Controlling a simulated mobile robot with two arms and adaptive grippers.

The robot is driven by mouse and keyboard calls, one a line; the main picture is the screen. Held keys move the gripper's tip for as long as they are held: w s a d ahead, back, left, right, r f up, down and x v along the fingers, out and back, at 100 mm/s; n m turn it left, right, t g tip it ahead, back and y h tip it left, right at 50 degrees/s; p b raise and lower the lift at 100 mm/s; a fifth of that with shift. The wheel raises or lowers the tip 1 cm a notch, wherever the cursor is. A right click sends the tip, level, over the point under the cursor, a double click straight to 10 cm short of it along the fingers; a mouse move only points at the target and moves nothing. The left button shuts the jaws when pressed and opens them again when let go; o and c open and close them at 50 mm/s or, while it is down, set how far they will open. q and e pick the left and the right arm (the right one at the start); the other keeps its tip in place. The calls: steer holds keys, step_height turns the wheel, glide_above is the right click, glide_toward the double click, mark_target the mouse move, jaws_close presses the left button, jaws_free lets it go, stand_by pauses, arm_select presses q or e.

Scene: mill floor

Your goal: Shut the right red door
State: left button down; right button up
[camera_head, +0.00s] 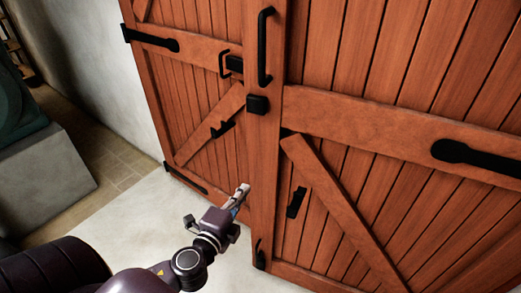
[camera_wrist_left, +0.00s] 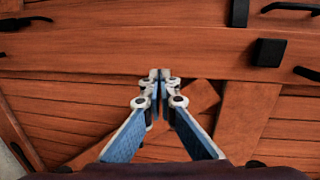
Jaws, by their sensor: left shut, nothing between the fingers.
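The right red door (camera_head: 385,105) fills the right of the head view, with planks, a diagonal brace and black hardware. The left red door (camera_head: 200,95) stands beside it, and their edges meet or nearly meet at a vertical seam; I cannot tell whether a small gap is left. A long black handle (camera_head: 265,45) is high by the seam. My left gripper (camera_head: 243,193) is low in front of the doors near the seam. In the left wrist view its fingers (camera_wrist_left: 160,75) are shut and empty, with red wood close behind; contact is unclear. My right gripper is out of view.
A black latch block (camera_head: 257,104) and a bolt (camera_head: 260,255) sit along the seam. A white wall (camera_head: 90,50) and a grey block (camera_head: 45,175) are on the left. Pale floor (camera_head: 120,225) in front of the left door is clear.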

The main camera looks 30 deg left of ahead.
arm_select(q)
step_height(320, 180, up, 8)
steer(key=s+d+m+t, duration=0.1)
steer(key=d+t, duration=0.1)
steer(key=p, duration=0.4)
glide_toward(271, 140)
steer(key=w, duration=0.5)
steer(key=shift+w+a+r, duration=0.25)
steer(key=shift+w+a, duration=0.05)
steer(key=shift+a, duration=0.1)
steer(key=shift+w+f, duration=0.15)
steer(key=shift+w, duration=0.55)
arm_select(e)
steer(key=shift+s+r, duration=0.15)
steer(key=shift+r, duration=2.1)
arm_select(q)
steer(key=shift+a, duration=0.1)
